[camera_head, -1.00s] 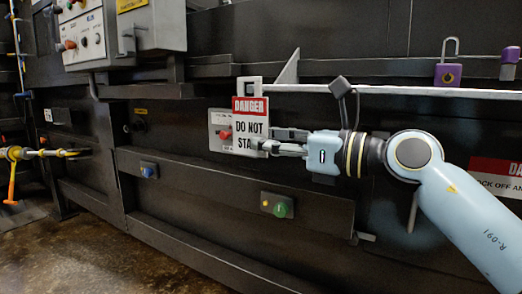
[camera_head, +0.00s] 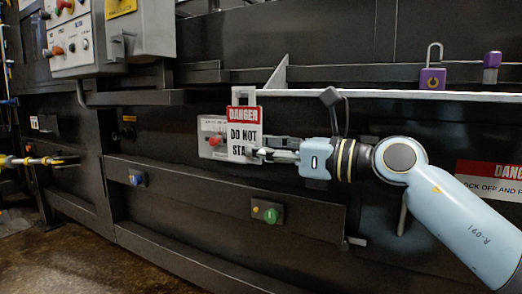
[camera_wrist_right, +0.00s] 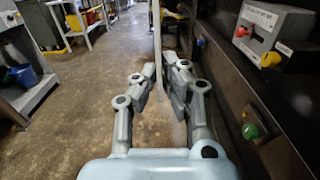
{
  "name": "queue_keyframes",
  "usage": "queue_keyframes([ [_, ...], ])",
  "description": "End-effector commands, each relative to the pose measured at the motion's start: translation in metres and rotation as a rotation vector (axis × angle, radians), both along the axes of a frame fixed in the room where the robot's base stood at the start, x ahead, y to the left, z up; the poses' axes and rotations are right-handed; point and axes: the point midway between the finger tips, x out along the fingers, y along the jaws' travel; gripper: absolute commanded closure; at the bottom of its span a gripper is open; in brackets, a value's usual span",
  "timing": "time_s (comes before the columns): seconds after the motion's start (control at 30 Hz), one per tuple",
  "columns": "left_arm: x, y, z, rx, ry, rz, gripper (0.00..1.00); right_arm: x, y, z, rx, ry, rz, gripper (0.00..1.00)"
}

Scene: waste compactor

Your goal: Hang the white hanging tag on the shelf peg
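The white hanging tag (camera_head: 242,143) has a red DANGER band and a pale top loop. It hangs roughly upright in the head view, in front of the dark machine. My right gripper (camera_head: 264,152) is shut on its lower right edge. In the right wrist view the tag (camera_wrist_right: 157,40) stands edge-on between the fingers of the right gripper (camera_wrist_right: 158,72). The pale shelf (camera_head: 380,95) runs to the right at about the height of the tag's top. I cannot make out its peg.
A pale triangular bracket (camera_head: 276,74) rises just right of the tag's top. A purple padlock (camera_head: 432,78) stands on the shelf. A panel with a red button (camera_head: 215,141) is partly behind the tag. A green button (camera_head: 271,215) sits below.

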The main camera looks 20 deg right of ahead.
Motion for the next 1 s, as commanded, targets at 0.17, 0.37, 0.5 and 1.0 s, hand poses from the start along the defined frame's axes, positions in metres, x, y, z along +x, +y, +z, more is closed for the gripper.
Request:
queue_keyframes([
  [0.17, 0.0, 0.0, 0.0, 0.0, 0.0, 0.0, 0.6, 0.0, 0.0, 0.0, 0.0, 0.0, 0.0, 0.81],
  [0.37, 0.0, 0.0, 0.0, 0.0, 0.0, 0.0, 0.6, 0.0, 0.0, 0.0, 0.0, 0.0, 0.0, 0.67],
  [0.5, 0.0, 0.002, 0.0, 0.002, 0.001, -0.001, 0.6, 0.0, 0.0, 0.0, 0.0, 0.0, 0.0, 0.67],
  [1.0, 0.0, 0.001, 0.0, 0.001, 0.0, 0.0, 0.6, -0.042, -0.032, -0.002, -0.007, 0.004, 0.002, 0.67],
])
